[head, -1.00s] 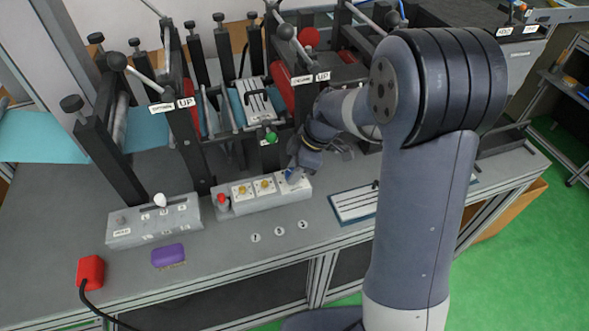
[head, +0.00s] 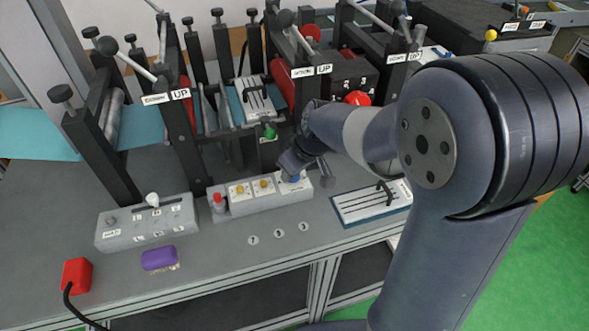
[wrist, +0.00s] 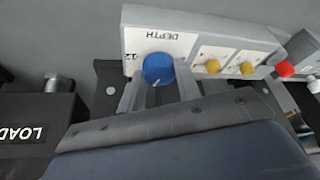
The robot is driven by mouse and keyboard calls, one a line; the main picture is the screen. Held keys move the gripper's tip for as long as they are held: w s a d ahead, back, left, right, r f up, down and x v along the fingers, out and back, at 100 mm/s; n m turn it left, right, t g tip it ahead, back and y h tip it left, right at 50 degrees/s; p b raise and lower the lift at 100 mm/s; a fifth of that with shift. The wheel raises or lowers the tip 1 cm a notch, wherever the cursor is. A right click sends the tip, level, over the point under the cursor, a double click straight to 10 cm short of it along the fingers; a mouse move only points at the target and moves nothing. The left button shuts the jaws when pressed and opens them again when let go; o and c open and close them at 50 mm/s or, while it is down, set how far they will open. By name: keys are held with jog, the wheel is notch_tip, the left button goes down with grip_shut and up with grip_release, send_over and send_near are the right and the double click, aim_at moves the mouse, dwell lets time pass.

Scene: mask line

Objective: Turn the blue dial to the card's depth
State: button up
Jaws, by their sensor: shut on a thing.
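The blue dial (wrist: 158,68) sits on a white plate marked DEPTH at the end of a grey control box. A "12" shows beside its rim, and a pale pointer line on its face points towards the lower part of the picture. My gripper (wrist: 157,87) has one finger on each side of the dial and is shut on it. In the head view my gripper (head: 305,168) is over the right end of the box and covers most of the blue dial (head: 294,178). I cannot pick out the card with the depth.
The control box (head: 240,210) also carries two yellow knobs and a red button (head: 218,200). A grey switch box (head: 147,223) and a purple block (head: 159,258) are to its left. A white slotted board (head: 370,203) lies to its right. Rollers and levers stand behind.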

jog(key=shift+m+h, duration=0.3)
jog(key=shift+m, duration=0.7)
jog(key=shift+t, duration=0.3)
jog(key=o, duration=1)
jog(key=v, duration=1)
jog(key=shift+s+r, duration=0.1)
jog(key=shift+r, duration=0.3)
jog(key=shift+f, duration=0.1)
